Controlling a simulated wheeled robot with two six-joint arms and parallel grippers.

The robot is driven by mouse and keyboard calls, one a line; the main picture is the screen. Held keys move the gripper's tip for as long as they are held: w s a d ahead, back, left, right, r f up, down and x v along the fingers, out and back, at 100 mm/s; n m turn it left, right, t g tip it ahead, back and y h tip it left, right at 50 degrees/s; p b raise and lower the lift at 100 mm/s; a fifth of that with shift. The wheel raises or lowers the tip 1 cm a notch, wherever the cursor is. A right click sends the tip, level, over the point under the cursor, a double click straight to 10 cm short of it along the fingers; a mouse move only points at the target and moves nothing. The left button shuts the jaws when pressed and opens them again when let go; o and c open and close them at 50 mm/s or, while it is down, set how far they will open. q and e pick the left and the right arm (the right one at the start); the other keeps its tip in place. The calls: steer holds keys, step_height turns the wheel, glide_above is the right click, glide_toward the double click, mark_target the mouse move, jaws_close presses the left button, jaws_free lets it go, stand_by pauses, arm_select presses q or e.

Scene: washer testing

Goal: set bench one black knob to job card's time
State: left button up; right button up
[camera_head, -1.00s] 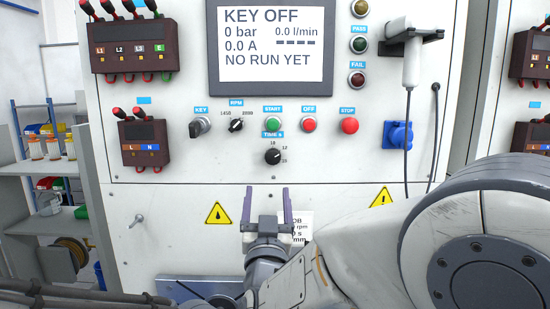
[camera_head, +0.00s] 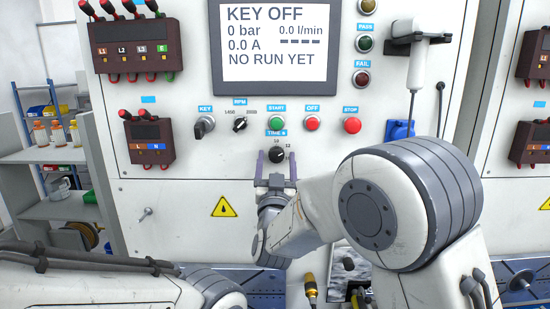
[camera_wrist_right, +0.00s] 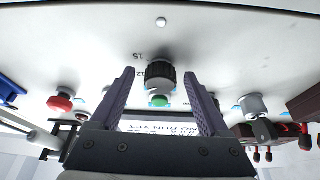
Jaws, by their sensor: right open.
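Contact cannot be told. The job card's text is not visible; my right arm covers the place below the knob. My left gripper is out of view.
The KEY switch (camera_head: 204,126), RPM knob (camera_head: 240,124), START button (camera_head: 277,122), OFF button (camera_head: 312,122) and STOP button (camera_head: 352,125) sit in a row above. The screen (camera_head: 273,42) reads KEY OFF. A blue socket (camera_head: 398,131) is at right.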

steer(key=shift+a, duration=0.1)
jaws_close()
steer(key=shift+f+n+y+b, duration=0.15)
steer(key=shift+n+y+b, duration=0.65)
steer(key=shift+n+b, duration=0.35)
steer(key=n+b, duration=0.1)
steer(key=n+y+b, duration=0.1)
steer(key=n, duration=0.1)
steer(key=n+y+b, duration=0.1)
steer(key=n, duration=0.1)
steer(key=shift+d, duration=0.3)
steer(key=n+y+b, duration=0.1)
steer(key=n, duration=0.1)
steer(key=n+g+y+b, duration=0.1)
steer(key=n, duration=0.2)
steer(key=shift+d, duration=0.1)
steer(key=shift+d+r+n+g+y+b, duration=0.15)
steer(key=shift+n+g+y+b, duration=0.4)
steer(key=shift+n, duration=0.55)
steer(key=shift+a+r+n+g+y+b, duration=0.15)
steer(key=shift+n+g+y+b, duration=0.35)
steer(key=shift+n, duration=0.55)
steer(key=shift+d, duration=0.1)
